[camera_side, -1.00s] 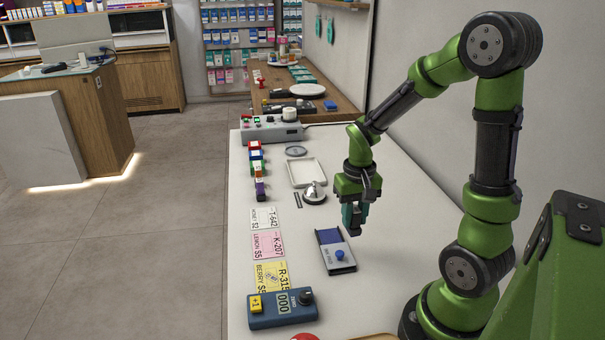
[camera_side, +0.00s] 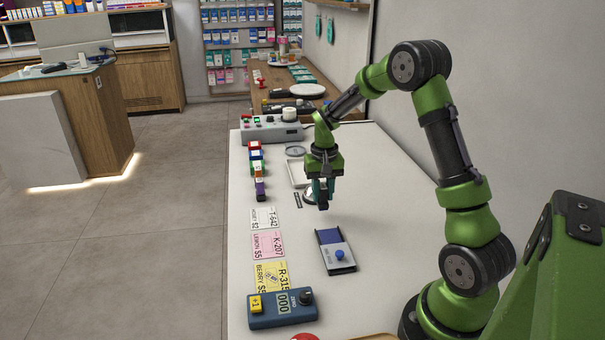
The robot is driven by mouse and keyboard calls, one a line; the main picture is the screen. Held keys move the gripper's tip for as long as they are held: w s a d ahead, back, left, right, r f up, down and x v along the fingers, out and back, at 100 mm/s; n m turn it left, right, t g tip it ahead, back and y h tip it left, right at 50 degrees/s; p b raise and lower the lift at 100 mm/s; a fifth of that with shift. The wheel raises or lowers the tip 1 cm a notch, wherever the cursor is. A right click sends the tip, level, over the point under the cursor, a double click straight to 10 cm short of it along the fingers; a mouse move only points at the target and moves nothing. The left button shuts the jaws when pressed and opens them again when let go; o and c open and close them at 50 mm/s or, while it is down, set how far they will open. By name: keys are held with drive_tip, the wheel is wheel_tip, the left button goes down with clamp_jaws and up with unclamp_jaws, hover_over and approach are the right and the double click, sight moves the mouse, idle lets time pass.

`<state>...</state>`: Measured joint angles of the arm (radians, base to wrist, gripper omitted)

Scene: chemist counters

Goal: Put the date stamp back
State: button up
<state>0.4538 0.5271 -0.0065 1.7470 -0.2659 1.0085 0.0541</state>
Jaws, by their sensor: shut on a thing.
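My gripper (camera_side: 323,198) is shut on a small dark thing, held upright above the counter between the white tray and the ink pad. The fingers hide most of it; I take it for the date stamp, but its face is not readable. A row of small coloured stamps (camera_side: 258,170), red, blue, green, orange and purple, stands left of the gripper. The blue ink pad (camera_side: 328,237) lies open in front of the gripper, with a blue knob on its grey part.
A white tray (camera_side: 296,173) and a round silver thing are partly behind the gripper. Labelled cards (camera_side: 268,245) lie at left, with a blue counter box (camera_side: 283,309) in front. A grey control box (camera_side: 270,129) stands at the back. The counter's right side (camera_side: 385,180) is clear.

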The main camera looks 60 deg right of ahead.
sight(322, 202)
drive_tip(key=shift+w+f, duration=0.15)
drive_tip(key=shift+f, duration=1.65)
drive_tip(key=shift+f, duration=0.1)
drive_tip(key=o, duration=0.9)
drive_tip(key=shift+c, duration=0.2)
wheel_tip(322, 202, up, 12)
drive_tip(key=shift+f, duration=0.1)
drive_tip(key=s+a+r+n+t, duration=0.25)
drive_tip(key=s+a+r, duration=0.25)
drive_tip(key=a, duration=0.4)
drive_tip(key=s+a+r+n+t, duration=0.1)
drive_tip(key=s+a+r+t, duration=0.25)
drive_tip(key=a+r, duration=0.35)
drive_tip(key=s+a+f+n+t+y, duration=0.1)
drive_tip(key=s+a+y, duration=0.1)
drive_tip(key=s+a, duration=0.4)
drive_tip(key=shift+s+a+f, duration=0.3)
drive_tip(key=shift+s+f, duration=0.05)
drive_tip(key=shift+s, duration=0.3)
